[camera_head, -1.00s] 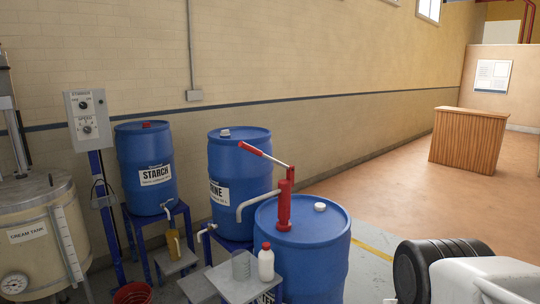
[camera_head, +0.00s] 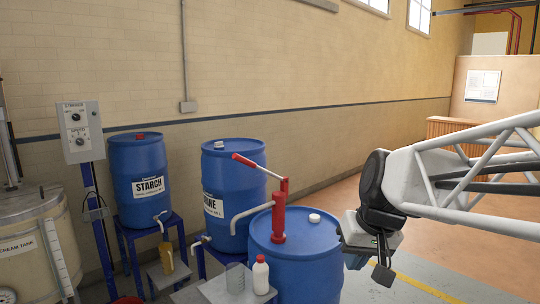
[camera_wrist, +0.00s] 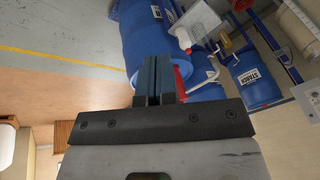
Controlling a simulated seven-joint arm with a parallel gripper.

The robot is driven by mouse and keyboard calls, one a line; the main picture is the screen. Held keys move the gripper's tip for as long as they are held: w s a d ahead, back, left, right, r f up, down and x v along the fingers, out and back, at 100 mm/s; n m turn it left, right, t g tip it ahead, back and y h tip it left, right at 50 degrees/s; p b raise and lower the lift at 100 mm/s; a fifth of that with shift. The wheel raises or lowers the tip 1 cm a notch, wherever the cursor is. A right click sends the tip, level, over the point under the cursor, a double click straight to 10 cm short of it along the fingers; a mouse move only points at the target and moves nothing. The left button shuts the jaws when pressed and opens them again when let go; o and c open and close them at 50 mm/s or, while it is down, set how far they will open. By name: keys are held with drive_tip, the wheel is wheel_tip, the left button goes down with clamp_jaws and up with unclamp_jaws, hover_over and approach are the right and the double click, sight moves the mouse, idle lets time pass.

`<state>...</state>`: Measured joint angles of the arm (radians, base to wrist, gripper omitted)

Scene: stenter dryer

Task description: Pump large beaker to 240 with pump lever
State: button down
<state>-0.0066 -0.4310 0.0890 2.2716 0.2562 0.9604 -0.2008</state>
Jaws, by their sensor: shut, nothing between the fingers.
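A red hand pump (camera_head: 279,212) stands on top of the front blue drum (camera_head: 300,262). My gripper (camera_head: 383,262) is at the right of the drum, apart from the lever. In the wrist view my gripper (camera_wrist: 159,75) has its fingers together and empty, with the red pump (camera_wrist: 180,84) partly hidden behind them.
A white bottle (camera_head: 261,276) stands beside the beaker. A starch drum (camera_head: 146,170) and a second blue drum (camera_head: 232,170) stand on blue frames behind. A cream tank (camera_head: 35,245) and a control box (camera_head: 80,132) are at left. Floor at right is open.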

drive_tip(key=w+a+r+n+y, duration=0.1)
drive_tip(key=w+a+r+y, duration=0.2)
drive_tip(key=w, duration=1.3)
drive_tip(key=w+a+r+n+t+y, duration=0.1)
drive_tip(key=w+a+r, duration=0.5)
drive_tip(key=w, duration=1.1)
drive_tip(key=w+a+r+n+t+y, duration=0.1)
drive_tip(key=w+a+r+y, duration=0.3)
drive_tip(key=w, duration=1.2)
drive_tip(key=shift+w+a+r+n+y, duration=0.4)
drive_tip(key=shift+a+r+n, duration=0.2)
drive_tip(key=shift+a+n, duration=0.25)
drive_tip(key=s+f+x, duration=0.1)
drive_tip(key=f+x, duration=0.1)
drive_tip(key=x, duration=1.1)
drive_tip(key=shift+s+d, duration=0.2)
drive_tip(key=shift+s, duration=0.15)
drive_tip(key=shift+s, duration=0.1)
